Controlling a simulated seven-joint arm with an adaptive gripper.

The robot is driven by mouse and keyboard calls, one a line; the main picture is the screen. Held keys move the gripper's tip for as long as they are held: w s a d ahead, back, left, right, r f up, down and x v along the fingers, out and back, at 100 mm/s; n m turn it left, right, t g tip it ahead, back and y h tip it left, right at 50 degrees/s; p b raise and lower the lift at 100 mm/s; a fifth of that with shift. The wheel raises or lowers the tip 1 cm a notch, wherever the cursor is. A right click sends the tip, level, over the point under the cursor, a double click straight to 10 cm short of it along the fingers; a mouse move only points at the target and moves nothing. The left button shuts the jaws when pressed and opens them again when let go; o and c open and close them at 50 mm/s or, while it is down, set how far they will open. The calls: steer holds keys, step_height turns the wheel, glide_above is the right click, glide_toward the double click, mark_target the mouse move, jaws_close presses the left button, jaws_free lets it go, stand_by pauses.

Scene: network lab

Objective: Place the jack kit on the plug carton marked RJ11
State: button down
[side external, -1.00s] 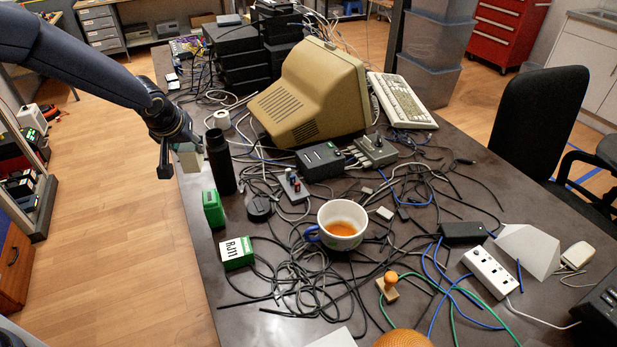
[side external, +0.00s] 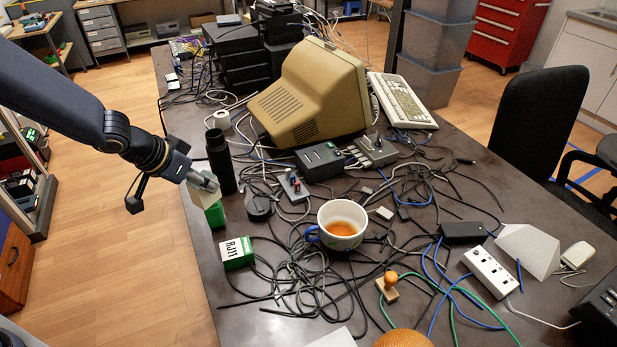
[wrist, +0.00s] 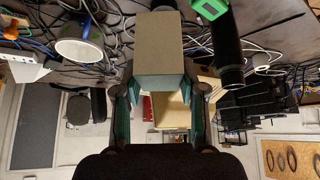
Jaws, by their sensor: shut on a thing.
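My gripper (side external: 194,178) is shut on a small pale grey-beige box, the jack kit (side external: 204,184). It holds the box tilted above the table's left edge. In the wrist view the jack kit (wrist: 167,52) sits between the two fingers of my gripper (wrist: 162,85). The plug carton marked RJ11 (side external: 237,253), green with a white labelled face, lies on the table, nearer the camera and to the right of my gripper. Another green carton (side external: 215,216) stands just below the held box and is partly hidden by it.
A black cylinder (side external: 221,165) stands close to the right of my gripper. A white and blue cup (side external: 341,222) with orange-brown liquid stands right of the RJ11 carton. Tangled black cables (side external: 300,280) lie beside that carton. The table to its left is bare.

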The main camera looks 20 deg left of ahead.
steer(key=d+f+m+g+h, duration=0.1)
steer(key=d+f+m+h, duration=0.2)
steer(key=d+f+m, duration=0.15)
steer(key=m, duration=0.2)
glide_above(236, 248)
step_height(236, 248, down, 6)
steer(key=r, duration=0.1)
steer(key=shift+n+g, duration=0.25)
steer(key=shift+g, duration=0.15)
steer(key=shift+f, duration=2.35)
steer(key=c, duration=0.7)
jaws_free()
steer(key=shift+f, duration=0.15)
steer(key=shift+o, duration=0.2)
